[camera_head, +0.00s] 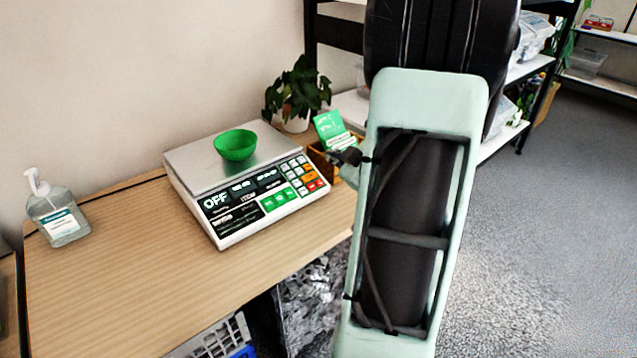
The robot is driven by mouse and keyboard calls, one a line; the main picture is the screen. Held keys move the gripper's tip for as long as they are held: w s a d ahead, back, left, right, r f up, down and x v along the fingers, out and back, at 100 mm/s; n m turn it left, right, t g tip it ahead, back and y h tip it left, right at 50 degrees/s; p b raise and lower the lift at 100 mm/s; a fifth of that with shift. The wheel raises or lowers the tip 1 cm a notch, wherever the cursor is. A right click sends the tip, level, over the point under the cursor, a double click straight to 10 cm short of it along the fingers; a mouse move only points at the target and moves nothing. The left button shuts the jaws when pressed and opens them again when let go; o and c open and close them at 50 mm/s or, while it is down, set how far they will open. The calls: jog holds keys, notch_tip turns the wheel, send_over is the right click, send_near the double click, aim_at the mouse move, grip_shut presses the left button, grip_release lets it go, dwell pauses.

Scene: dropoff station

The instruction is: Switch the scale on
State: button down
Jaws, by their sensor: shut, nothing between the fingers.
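The scale (222,232) stands on the wooden table, with a flat grey weighing plate on top and a white body. Its dark front panel shows "OFF" at the upper left, and the display reads as off. To the right of the panel is a keypad (304,176) with white, orange and red keys; green keys sit below the middle. A green bowl (236,146) rests on the plate. What seems to be the dark tip of my gripper (345,157) shows right of the keypad, apart from it. It looks shut and empty; the rest is hidden behind my arm.
A potted plant (297,92) and a small wooden box with green cards (332,128) stand behind the scale. A sanitizer bottle (58,214) stands at the left. The table's (130,290) front is clear. Shelves (525,68) stand at the back right.

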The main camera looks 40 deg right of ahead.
jog(key=w+f+b, duration=0.1)
jog(key=f+b, duration=0.1)
jog(key=w+f+b, duration=0.1)
jog(key=f+b, duration=0.2)
jog(key=w+f+b, duration=0.1)
jog(key=f+b, duration=0.1)
jog(key=f, duration=0.1)
jog(key=shift+w+a, duration=0.15)
jog(key=shift+w, duration=0.1)
dwell(1.4)
jog(key=shift+w+f+b, duration=0.2)
jog(key=shift+f+b, duration=0.2)
jog(key=shift+b, duration=0.15)
jog(key=shift+w+f+b, duration=0.15)
jog(key=shift+f+b, duration=0.2)
jog(key=shift+f, duration=0.05)
dwell(0.3)
dwell(0.4)
jog(key=shift+s+r+p, duration=0.35)
jog(key=shift+r+p, duration=0.3)
jog(key=shift+r, duration=0.1)
jog(key=shift+s+r+p, duration=0.35)
jog(key=shift+r+p, duration=0.35)
jog(key=shift+r, duration=0.05)
jog(key=shift+s+r+p, duration=0.35)
jog(key=shift+r+p, duration=0.3)
jog(key=shift+r, duration=0.15)
jog(key=shift+s+r+p, duration=0.35)
jog(key=shift+r+p, duration=0.35)
jog(key=shift+r, duration=0.05)
